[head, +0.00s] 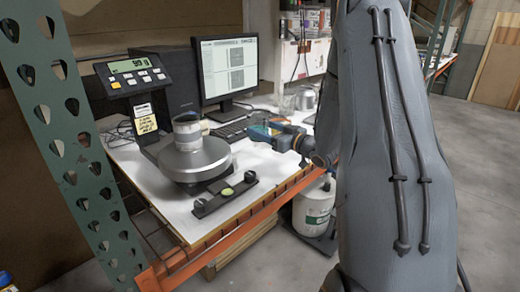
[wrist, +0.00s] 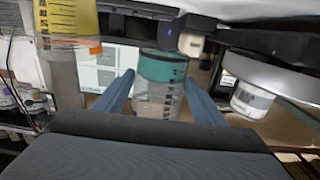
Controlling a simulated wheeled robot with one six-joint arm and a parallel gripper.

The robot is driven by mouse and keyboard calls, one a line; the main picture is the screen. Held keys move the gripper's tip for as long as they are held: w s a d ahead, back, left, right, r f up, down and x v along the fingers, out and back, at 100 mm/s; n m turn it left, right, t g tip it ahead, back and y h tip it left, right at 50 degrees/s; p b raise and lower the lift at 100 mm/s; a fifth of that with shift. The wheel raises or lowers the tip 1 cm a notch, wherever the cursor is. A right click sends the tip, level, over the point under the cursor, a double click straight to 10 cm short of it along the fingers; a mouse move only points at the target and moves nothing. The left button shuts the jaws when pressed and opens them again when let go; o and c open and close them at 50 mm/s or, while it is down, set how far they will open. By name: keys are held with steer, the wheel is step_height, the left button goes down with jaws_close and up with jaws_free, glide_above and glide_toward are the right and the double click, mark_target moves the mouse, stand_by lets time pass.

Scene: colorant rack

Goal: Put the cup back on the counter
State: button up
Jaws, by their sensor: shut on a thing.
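The cup (wrist: 160,88) shows between my fingers in the wrist view, whose picture is upside down. It is clear, with a teal layer at the end away from my palm. My gripper (wrist: 160,92) is shut on it, one blue finger on each side. In the head view my gripper (head: 266,132) is over the white counter (head: 262,160), right of the scale and in front of the keyboard. The cup is mostly hidden there by my gripper. I cannot tell whether its base touches the counter.
A scale (head: 195,160) with a white jar (head: 187,131) on its round plate stands on the left. A monitor (head: 227,70) and keyboard (head: 235,128) are behind. The counter's front right is clear.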

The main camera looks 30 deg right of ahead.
step_height(320, 180, down, 3)
steer(key=shift+a+f+p, duration=0.1)
steer(key=shift+a+p, duration=0.05)
steer(key=shift+p, duration=0.15)
steer(key=shift+f+p, duration=0.55)
steer(key=shift+f, duration=1.7)
steer(key=shift+f, duration=0.2)
steer(key=o, duration=1.2)
steer(key=shift+r, duration=0.15)
steer(key=shift+s+d, duration=0.25)
steer(key=b+v, duration=0.2)
steer(key=v, duration=0.9)
steer(key=shift+s+r+b, duration=0.1)
steer(key=shift+s+b, duration=0.15)
steer(key=shift+b, duration=0.15)
